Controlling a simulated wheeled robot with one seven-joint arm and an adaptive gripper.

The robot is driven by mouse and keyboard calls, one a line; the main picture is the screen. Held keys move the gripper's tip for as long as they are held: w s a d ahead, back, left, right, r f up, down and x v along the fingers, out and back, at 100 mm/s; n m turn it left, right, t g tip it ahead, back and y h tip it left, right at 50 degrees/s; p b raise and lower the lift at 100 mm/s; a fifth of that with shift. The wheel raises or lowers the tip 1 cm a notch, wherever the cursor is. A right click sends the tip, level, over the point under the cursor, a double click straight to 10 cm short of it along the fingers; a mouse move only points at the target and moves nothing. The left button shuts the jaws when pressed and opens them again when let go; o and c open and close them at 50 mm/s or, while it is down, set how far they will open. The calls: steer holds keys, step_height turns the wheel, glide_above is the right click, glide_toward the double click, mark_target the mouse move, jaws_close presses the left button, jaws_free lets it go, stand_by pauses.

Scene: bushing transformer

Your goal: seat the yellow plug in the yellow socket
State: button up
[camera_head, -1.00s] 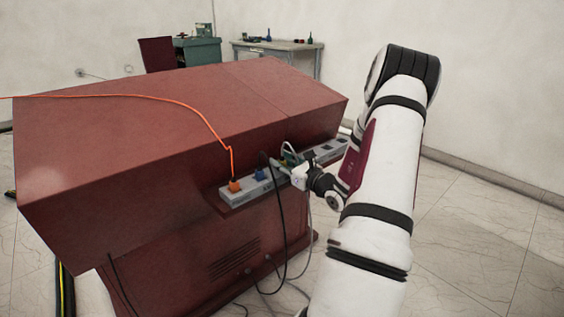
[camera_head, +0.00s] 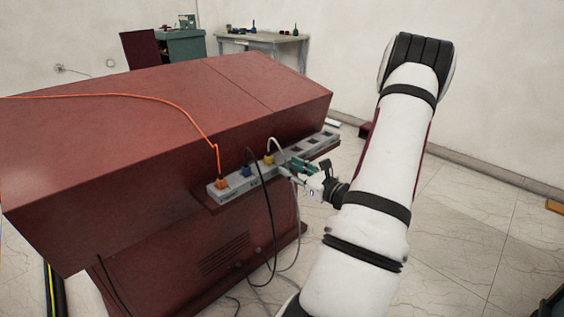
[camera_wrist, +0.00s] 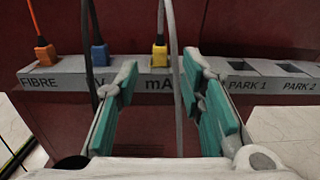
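The yellow plug (camera_head: 268,160) stands upright at the "mA" position of the grey socket strip, with a pale cable rising from it. In the wrist view the plug (camera_wrist: 159,55) is between the fingertips in the picture but beyond them. Its body hides the yellow socket, so I cannot tell how deep it sits. My gripper (camera_head: 291,166) is in front of the strip, apart from the plug. In the wrist view its teal fingers (camera_wrist: 160,70) are wide open with no plug between them. A grey cable (camera_wrist: 178,90) runs down between the fingers in the picture.
An orange plug (camera_wrist: 44,51) stands at FIBRE and a blue plug (camera_wrist: 99,54) beside it. The PARK 1 (camera_wrist: 242,66) and PARK 2 (camera_wrist: 292,68) slots are empty. A black cable (camera_head: 268,215) hangs before the red cabinet (camera_head: 150,140). Open floor lies right.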

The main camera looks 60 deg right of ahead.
steer(key=w+a+r+n+g+y, duration=0.1)
steer(key=w+a+r+n+y, duration=0.35)
steer(key=a, duration=0.35)
steer(key=w+a+r+n+y, duration=0.35)
steer(key=a+n+y, duration=0.2)
steer(key=a, duration=0.25)
steer(key=s+a+r+n+g+y, duration=0.1)
steer(key=a+r+n+g+y, duration=0.3)
steer(key=a, duration=0.5)
steer(key=s+a+r+n+g+y, duration=0.1)
steer(key=a+r+n+g+y, duration=0.15)
steer(key=a+n, duration=0.45)
steer(key=s+a+n+g+h, duration=0.3)
steer(key=s+a+n+g, duration=0.55)
steer(key=s+a, duration=0.5)
steer(key=s+d+n+h, duration=0.2)
steer(key=s+n+h, duration=0.7)
steer(key=s, duration=0.1)
steer(key=shift+s+d+g, duration=0.2)
steer(key=shift+s+g, duration=0.05)
steer(key=shift+g, duration=0.05)
steer(key=shift+r, duration=0.1)
